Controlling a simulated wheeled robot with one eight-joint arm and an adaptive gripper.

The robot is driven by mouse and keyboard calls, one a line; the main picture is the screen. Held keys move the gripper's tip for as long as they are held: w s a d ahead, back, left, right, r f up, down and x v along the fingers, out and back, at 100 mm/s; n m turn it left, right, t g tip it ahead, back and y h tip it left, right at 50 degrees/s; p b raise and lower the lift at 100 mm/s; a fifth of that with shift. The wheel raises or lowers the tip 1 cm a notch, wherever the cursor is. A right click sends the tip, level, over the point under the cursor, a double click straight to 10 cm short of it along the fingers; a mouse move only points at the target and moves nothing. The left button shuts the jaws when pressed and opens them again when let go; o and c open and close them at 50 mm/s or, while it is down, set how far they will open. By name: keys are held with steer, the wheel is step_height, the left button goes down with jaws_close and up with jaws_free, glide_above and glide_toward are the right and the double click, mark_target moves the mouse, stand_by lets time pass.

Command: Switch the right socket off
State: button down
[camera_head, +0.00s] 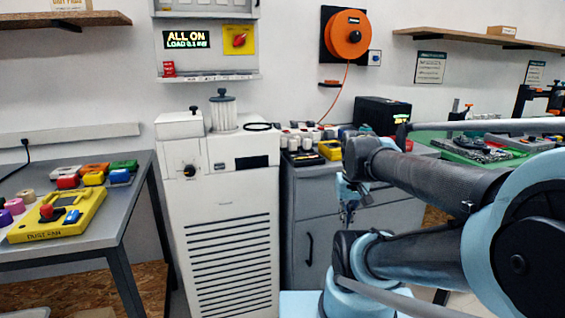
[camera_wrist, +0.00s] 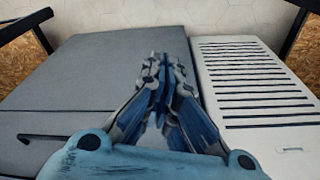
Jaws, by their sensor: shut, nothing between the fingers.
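No socket is clearly marked as the right one. A small white wall plate (camera_head: 374,57) with a dark centre sits right of the orange reel; I cannot tell if it is a socket. My gripper (camera_head: 347,214) is shut and empty, hanging low in front of the grey cabinet (camera_head: 308,215).
The white slotted unit (camera_head: 222,250) stands left of the gripper. A grey table (camera_head: 90,225) with a yellow control box (camera_head: 58,217) is at the left. A black box (camera_head: 382,113) and a green mat (camera_head: 460,148) are at the right. My arm hides part of the right side.

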steer(key=s+f, duration=0.2)
steer(key=f, duration=0.1)
steer(key=shift+s+f, duration=0.25)
